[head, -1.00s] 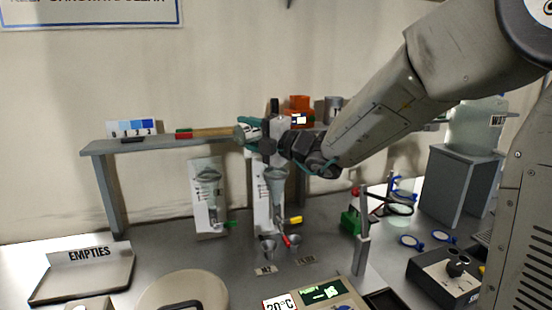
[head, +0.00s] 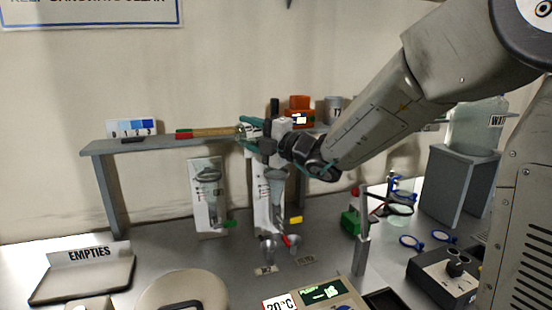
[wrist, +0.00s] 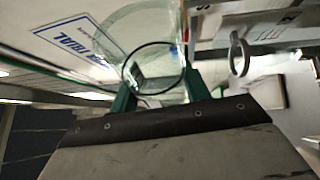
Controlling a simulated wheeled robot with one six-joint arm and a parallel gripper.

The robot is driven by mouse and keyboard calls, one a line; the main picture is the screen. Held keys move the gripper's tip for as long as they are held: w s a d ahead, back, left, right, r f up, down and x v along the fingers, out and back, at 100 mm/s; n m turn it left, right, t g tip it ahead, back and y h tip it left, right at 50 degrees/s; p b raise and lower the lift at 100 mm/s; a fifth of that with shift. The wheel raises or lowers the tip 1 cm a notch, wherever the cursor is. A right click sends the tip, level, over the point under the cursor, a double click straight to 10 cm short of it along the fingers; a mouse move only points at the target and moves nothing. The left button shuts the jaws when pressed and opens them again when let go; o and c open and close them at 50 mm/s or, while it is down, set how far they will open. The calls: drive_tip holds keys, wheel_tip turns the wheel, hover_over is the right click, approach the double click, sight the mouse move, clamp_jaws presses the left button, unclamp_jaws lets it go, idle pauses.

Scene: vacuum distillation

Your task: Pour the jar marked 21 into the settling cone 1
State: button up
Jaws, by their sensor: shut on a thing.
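My gripper (head: 247,136) is shut on a clear glass jar (wrist: 150,45), which shows between the teal fingers in the wrist view. In the head view the jar is mostly hidden by the fingers, and I cannot read a number on it. The gripper is at shelf height, above and slightly left of the right-hand settling cone (head: 275,182). Another settling cone (head: 208,185) hangs on a white backing board to the left, with a green tap below. I cannot read which cone is marked 1. The jar's fill and exact tilt are not clear.
A grey shelf (head: 160,146) runs behind, carrying a blue colour card (head: 132,128) and an orange item (head: 299,108). Small metal cups (head: 268,250) stand below the right cone. An EMPTIES tray (head: 85,280) is at front left. A slim post (head: 361,240) stands right of the cones.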

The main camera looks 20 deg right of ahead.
drive_tip(key=n, duration=0.1)
drive_tip(key=a+f+n+g, duration=0.1)
drive_tip(key=n, duration=0.2)
drive_tip(key=shift+s+a+f+g+h, duration=0.15)
drive_tip(key=shift+s+a+g+h, duration=0.15)
drive_tip(key=shift+s+h, duration=0.1)
drive_tip(key=shift+w+d+f+n, duration=0.1)
drive_tip(key=shift+w+n, duration=0.1)
drive_tip(key=shift+n, duration=0.1)
drive_tip(key=shift+f+n+g+h, duration=0.3)
drive_tip(key=shift+f+n, duration=0.3)
drive_tip(key=shift+n, duration=0.2)
drive_tip(key=shift+d+r+n+h, duration=0.15)
drive_tip(key=shift+n+h, duration=0.15)
drive_tip(key=shift+n, duration=0.4)
drive_tip(key=shift+f+n+h, duration=0.3)
drive_tip(key=shift+n+h, duration=0.1)
drive_tip(key=shift+n, duration=0.2)
wheel_tip(320, 180, down, 10)
drive_tip(key=a+n+h, duration=0.2)
drive_tip(key=n+h, duration=0.1)
drive_tip(key=n, duration=0.2)
drive_tip(key=shift+s+a+r+n+h, duration=0.2)
drive_tip(key=shift+s+a+n+h, duration=0.1)
